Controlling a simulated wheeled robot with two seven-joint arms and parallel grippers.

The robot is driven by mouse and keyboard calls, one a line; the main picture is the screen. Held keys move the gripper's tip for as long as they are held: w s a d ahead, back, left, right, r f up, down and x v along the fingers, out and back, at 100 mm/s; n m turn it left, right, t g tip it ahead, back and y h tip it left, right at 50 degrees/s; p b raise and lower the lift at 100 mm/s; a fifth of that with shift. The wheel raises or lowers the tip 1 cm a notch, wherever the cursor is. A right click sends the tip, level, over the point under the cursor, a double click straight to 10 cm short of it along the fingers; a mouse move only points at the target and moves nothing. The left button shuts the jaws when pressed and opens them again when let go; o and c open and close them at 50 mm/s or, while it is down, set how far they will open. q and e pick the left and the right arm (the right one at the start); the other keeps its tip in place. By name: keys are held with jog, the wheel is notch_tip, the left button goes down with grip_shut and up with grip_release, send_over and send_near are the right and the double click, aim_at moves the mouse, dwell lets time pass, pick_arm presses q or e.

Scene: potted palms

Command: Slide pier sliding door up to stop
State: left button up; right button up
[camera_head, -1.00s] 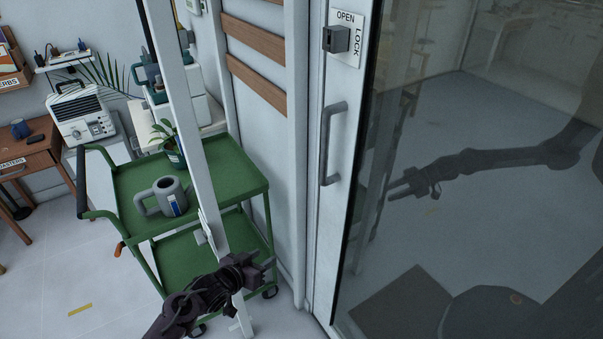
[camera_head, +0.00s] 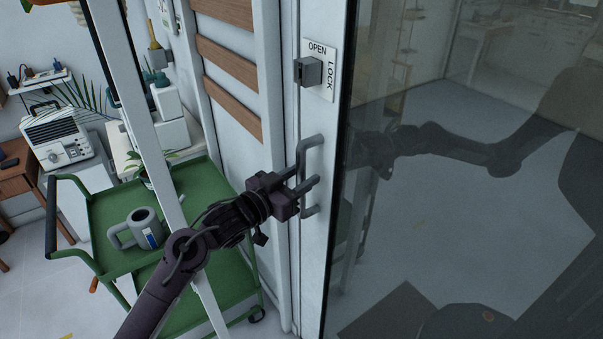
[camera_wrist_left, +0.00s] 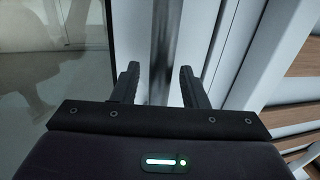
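The sliding glass door (camera_head: 450,180) has a white frame with a grey D-shaped pull handle (camera_head: 304,153). My left gripper (camera_head: 309,178) is at the handle in the head view, its fingers apart around the handle's middle or just in front of it. Contact cannot be told. In the left wrist view the gripper (camera_wrist_left: 159,80) is open, with a blurred grey vertical strip between the fingers; whether this is the handle is unclear. My right gripper is not in view.
A lock box (camera_head: 308,71) with an OPEN/LOCK plate (camera_head: 320,66) sits above the handle. Left of the door, a green cart (camera_head: 95,215) holds a grey mug (camera_head: 138,227). A white post (camera_head: 125,75) stands before it. The glass mirrors my arm.

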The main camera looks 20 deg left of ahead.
pick_arm(q)
jog(key=shift+w+d+r, duration=0.1)
jog(key=shift+w, duration=0.05)
jog(key=shift+w, duration=0.1)
grip_shut()
jog(key=shift+d, duration=0.1)
